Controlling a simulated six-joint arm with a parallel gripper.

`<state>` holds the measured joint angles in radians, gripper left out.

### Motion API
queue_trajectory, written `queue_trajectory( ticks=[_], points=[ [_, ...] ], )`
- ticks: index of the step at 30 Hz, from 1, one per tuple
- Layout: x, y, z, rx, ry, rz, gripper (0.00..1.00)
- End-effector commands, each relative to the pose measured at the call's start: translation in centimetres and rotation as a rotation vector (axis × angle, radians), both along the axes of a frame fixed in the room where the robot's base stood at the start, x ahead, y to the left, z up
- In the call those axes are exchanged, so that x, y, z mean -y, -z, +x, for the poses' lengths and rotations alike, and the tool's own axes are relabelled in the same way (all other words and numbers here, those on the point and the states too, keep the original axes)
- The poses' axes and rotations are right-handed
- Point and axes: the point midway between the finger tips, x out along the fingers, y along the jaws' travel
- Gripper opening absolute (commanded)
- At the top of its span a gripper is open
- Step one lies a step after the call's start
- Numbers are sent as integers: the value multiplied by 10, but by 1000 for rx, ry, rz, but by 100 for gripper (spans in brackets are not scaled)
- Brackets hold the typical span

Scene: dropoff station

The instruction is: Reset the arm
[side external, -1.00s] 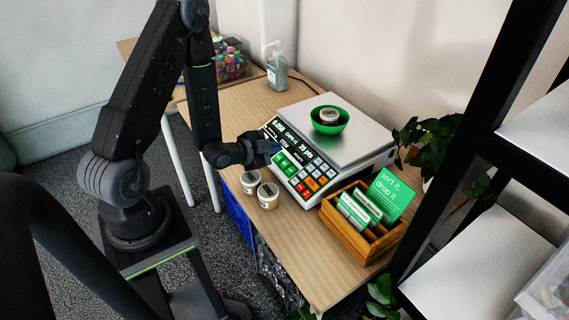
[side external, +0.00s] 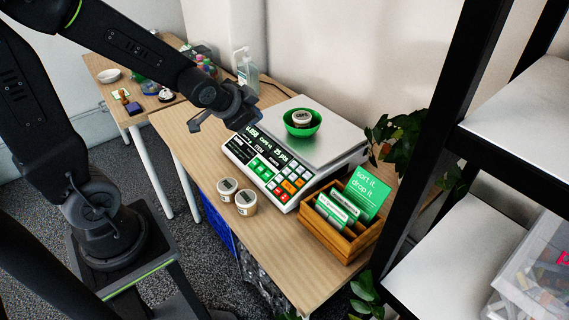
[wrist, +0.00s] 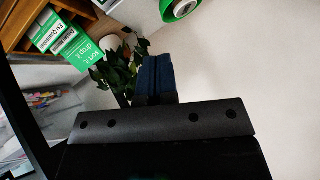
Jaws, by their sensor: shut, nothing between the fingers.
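My gripper (side external: 236,108) is raised above the left end of the table, to the left of the scale, and holds nothing. Its blue fingers (wrist: 157,76) are together in the wrist view. The scale (side external: 275,165) has a lit display and coloured keys. A green bowl (side external: 302,131) sits on its steel plate with a labelled tub (side external: 302,118) inside. The bowl shows partly at the top of the wrist view (wrist: 170,12). Two more lidded tubs (side external: 227,189) (side external: 246,203) stand in front of the scale, apart from my gripper.
A wooden box (side external: 339,237) with green cards and a sign stands right of the scale. A sanitizer bottle (side external: 246,72) stands behind my gripper. A plant (side external: 400,139) and black shelf post (side external: 425,150) stand at the right.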

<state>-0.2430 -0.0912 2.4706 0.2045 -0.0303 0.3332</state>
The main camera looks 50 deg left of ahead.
Motion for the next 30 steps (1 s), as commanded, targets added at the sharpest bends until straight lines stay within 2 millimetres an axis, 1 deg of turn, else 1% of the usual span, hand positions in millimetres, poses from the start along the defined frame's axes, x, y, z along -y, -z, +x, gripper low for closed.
queue_trajectory(
  ticks=[1, 5, 6, 8, 9, 12, 15, 19, 30],
  points=[
    [11, -17, -11, -7, -21, -29, 0],
    [36, -48, -48, -72, -91, -130, 0],
    [44, -56, -61, -92, -110, -162, 0],
    [55, -67, -80, -123, -134, -208, 0],
    [62, -72, -93, -144, -147, -236, 0],
    [75, -83, -121, -191, -173, -294, 0],
    [83, -88, -141, -227, -187, -329, 0],
    [87, -91, -153, -251, -195, -350, 0],
    [87, -91, -154, -253, -197, -350, 0]
  ],
)
